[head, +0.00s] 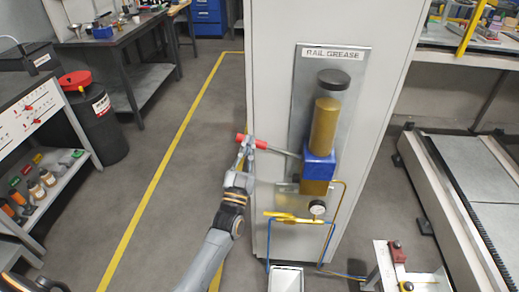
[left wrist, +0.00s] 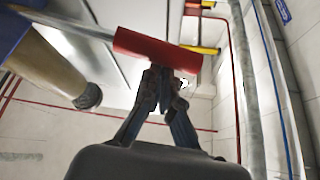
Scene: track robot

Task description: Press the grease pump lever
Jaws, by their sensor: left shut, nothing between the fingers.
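The grease pump is fixed to a grey plate under the "RAIL GREASE" label. It has an amber reservoir (head: 325,124) with a black cap and a blue body (head: 319,167). Its lever (head: 284,152) sticks out to the left, nearly level, and ends in a red handle (head: 261,145). The red handle also shows in the left wrist view (left wrist: 150,46). My left gripper (head: 248,144) is shut and empty, its fingertips at the handle, covering its middle in the head view. In the left wrist view its fingertips (left wrist: 162,78) meet the handle's edge; contact is uncertain. My right gripper is out of view.
A pressure gauge (head: 317,207), yellow valve handle (head: 292,218) and pipes sit below the pump on the white cabinet (head: 269,60). A white tray (head: 286,279) stands below. A black bin (head: 97,120) and workbenches are at the left. The floor left of the cabinet is clear.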

